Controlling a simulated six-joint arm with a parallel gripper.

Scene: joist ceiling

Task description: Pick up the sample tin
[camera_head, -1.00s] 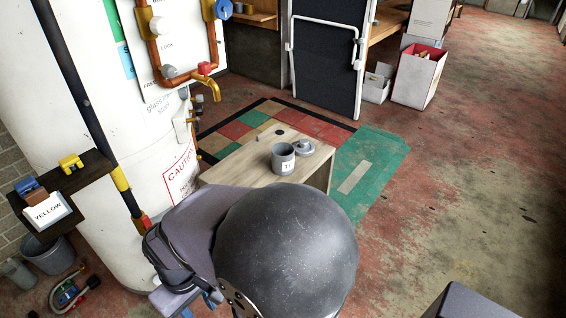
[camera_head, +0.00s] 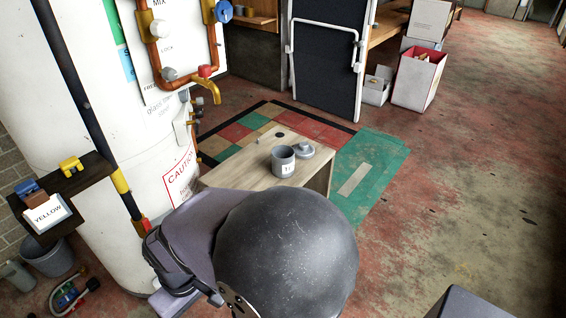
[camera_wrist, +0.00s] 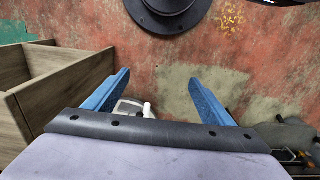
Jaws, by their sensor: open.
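The sample tin (camera_head: 283,161) is a grey cylinder with a small white label. It stands upright on a light wooden box (camera_head: 225,178) in the head view. A grey round lid with a knob (camera_head: 305,149) lies just right of it. My gripper (camera_wrist: 160,78) shows in the wrist view with its two blue fingers apart and nothing held between them. In the head view my arm covers the front of the box, and the fingers are mostly hidden. The tin is not seen in the wrist view.
A white tank (camera_head: 110,220) with copper pipes stands left of the box. A dark shelf (camera_head: 85,180) juts from the left. A wooden compartment unit (camera_wrist: 60,75) is left of my fingers. Floor to the right is open (camera_head: 450,210).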

